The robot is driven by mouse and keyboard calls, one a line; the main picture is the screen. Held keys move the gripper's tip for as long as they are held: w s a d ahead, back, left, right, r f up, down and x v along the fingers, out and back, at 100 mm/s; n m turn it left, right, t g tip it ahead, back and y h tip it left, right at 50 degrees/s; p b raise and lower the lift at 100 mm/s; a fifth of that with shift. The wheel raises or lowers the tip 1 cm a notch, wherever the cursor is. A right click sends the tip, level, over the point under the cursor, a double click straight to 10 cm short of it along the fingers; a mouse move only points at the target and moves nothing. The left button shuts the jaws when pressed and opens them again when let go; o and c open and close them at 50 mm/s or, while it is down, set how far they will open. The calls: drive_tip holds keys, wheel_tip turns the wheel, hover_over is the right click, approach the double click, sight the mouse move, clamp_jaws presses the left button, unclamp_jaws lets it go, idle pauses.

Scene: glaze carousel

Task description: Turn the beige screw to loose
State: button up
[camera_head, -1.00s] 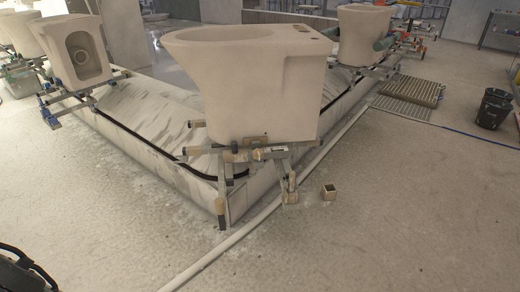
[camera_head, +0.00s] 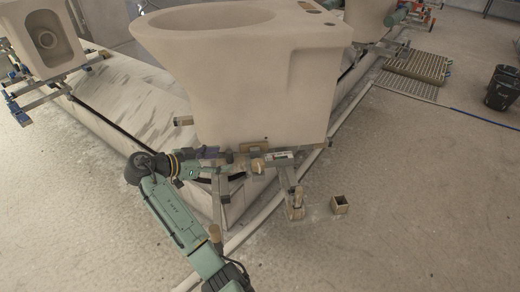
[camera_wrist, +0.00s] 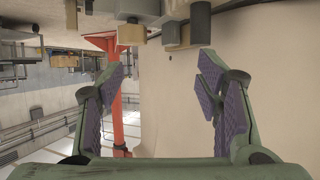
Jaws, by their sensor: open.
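A large beige toilet bowl (camera_head: 235,85) stands on a metal carrier frame at the corner of the carousel platform. Small tan fittings (camera_head: 257,165) sit on the frame just below it; I cannot tell surely which is the beige screw. My gripper (camera_head: 222,161) is at the left of these fittings, close to the frame, partly blending with it. In the wrist view my gripper (camera_wrist: 160,70) is open, with purple pads apart and nothing between them. Tan blocks (camera_wrist: 131,35) and a dark grey cylinder (camera_wrist: 200,22) show beyond the fingertips at the top edge.
The bowl's wall fills much of the wrist view, close to the right finger. Another bowl (camera_head: 42,40) stands at the left. A small open box (camera_head: 340,204) lies on the floor by a white pipe. A black bucket (camera_head: 502,88) stands at right. The front right floor is clear.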

sight(256, 164)
drive_tip(key=w+d+f, duration=0.1)
drive_tip(key=d, duration=0.3)
drive_tip(key=w+d+f+m+g+h, duration=0.1)
drive_tip(key=d+f, duration=0.1)
drive_tip(key=d, duration=0.2)
drive_tip(key=w+d+f+m+p, duration=0.1)
drive_tip(key=d+f, duration=0.1)
drive_tip(key=d, duration=0.2)
drive_tip(key=shift+w+d+f+g+h, duration=0.1)
drive_tip(key=shift+w+d+g+h, duration=0.1)
drive_tip(key=shift+w+g+h, duration=0.15)
drive_tip(key=shift+s, duration=0.1)
drive_tip(key=c, duration=1.2)
